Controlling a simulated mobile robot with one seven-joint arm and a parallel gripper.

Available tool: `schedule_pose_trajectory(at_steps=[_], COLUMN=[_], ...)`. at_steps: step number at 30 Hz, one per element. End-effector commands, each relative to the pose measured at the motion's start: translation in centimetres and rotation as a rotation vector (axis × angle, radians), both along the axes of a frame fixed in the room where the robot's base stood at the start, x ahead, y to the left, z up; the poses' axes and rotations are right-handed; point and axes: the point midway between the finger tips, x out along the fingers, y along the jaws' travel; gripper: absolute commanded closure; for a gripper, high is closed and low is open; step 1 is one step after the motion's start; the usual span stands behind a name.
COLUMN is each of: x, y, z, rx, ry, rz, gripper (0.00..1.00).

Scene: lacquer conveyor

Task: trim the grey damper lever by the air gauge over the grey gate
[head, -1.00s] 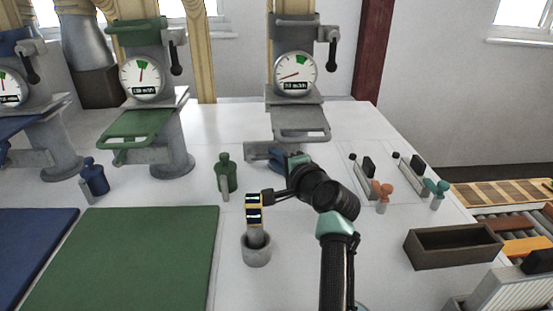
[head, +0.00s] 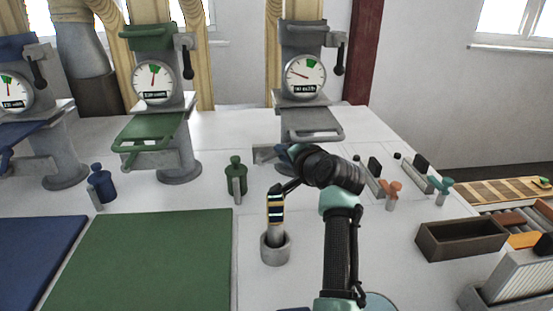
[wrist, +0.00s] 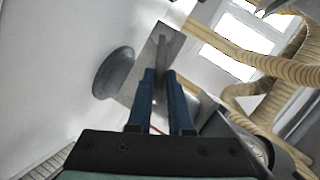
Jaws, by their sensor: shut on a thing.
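The grey gate (head: 312,125) stands at the back centre. Its round white air gauge (head: 303,77) sits above it, with a green band at the top and the needle pointing left, slightly up, outside the band. The readout is too small to read. My gripper (head: 285,153) is low at the left front of the grey gate. In the wrist view my gripper (wrist: 162,82) has its blue fingers shut on a grey bar, apparently the damper lever (wrist: 165,58), over a grey plate (wrist: 152,68). The fingers hide part of it, and my wrist hides it in the head view.
A striped tool in a grey cup (head: 275,248) stands close left of my arm. A green stoppered bottle (head: 237,178) stands behind it. The green gate (head: 150,138) is left. Small orange (head: 390,190) and teal (head: 440,188) handles and a brown tray (head: 460,240) are right.

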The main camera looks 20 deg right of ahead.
Motion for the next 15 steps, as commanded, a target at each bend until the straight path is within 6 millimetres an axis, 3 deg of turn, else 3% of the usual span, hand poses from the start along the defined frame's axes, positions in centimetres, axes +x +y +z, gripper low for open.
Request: schedule_pose_trajectory(at_steps=[1,11,12,15], x=[0.19,0.14,0.15,0.15], y=[0.66,0.45,0.49,0.51], z=[0.27,0.22,0.22,0.22], rx=[-0.019,-0.036,-0.036,-0.034], ry=[0.006,0.01,0.01,0.009], rz=[0.011,0.006,0.006,0.007], gripper=[1.0,1.0,0.76,0.58])
